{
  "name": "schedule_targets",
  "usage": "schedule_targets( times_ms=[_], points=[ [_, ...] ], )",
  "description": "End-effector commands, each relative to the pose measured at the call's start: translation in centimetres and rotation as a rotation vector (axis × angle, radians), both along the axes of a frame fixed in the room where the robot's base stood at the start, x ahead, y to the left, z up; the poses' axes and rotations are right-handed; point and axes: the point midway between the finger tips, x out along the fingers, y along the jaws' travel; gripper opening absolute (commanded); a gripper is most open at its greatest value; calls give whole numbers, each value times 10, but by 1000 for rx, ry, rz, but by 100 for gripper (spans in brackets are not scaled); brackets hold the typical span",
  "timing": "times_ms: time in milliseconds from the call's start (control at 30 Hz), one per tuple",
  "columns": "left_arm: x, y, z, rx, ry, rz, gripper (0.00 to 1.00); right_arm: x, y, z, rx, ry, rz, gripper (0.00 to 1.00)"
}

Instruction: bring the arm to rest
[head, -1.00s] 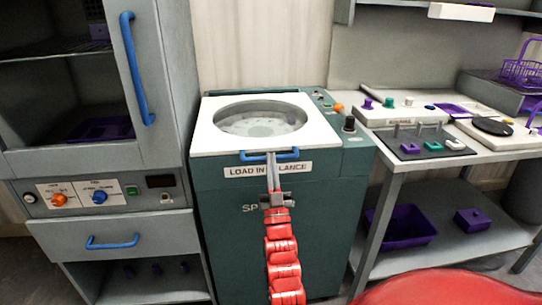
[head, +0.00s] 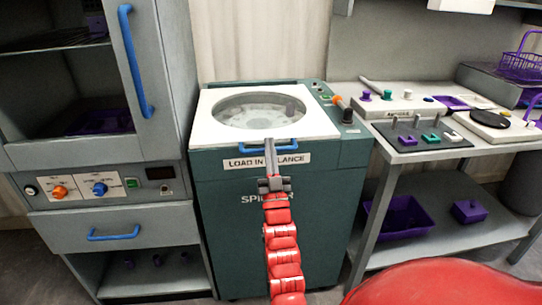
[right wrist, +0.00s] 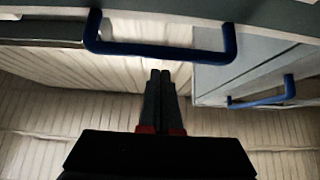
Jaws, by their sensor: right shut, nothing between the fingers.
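My right gripper (head: 269,144) is shut and empty in the head view, in front of the teal spinner machine (head: 240,215). Its fingertips overlap the blue handle (head: 288,148) at the front of the white lid in the picture. In the right wrist view the closed fingers (right wrist: 160,75) point up the picture, and the blue handle (right wrist: 165,48) lies past their tips, apart from them. My left gripper is not in view.
A grey cabinet (head: 170,90) with blue handles stands at the left. At the right, a bench (head: 395,165) carries a dark tray with small coloured parts, and a purple bin (head: 400,220) sits on its lower shelf. Floor shows between machine and bench.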

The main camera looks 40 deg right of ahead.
Motion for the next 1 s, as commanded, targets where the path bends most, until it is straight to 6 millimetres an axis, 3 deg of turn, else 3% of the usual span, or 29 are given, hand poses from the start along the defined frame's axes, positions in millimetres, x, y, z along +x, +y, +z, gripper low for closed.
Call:
schedule_targets(
  times_ms=[33,200,400,733,867,1000],
  points=[
    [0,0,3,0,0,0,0,-4,3,2,-1,-4,1,0],
    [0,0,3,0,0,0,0,-31,19,-36,-1,-2,0,0],
    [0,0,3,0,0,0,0,-53,32,-63,-4,-8,1,0],
    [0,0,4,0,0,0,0,-59,45,-69,-17,-28,18,0],
    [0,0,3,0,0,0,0,-70,97,-77,-66,-110,113,0],
    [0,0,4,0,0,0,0,-109,174,-87,-138,-272,275,0]
  ],
)
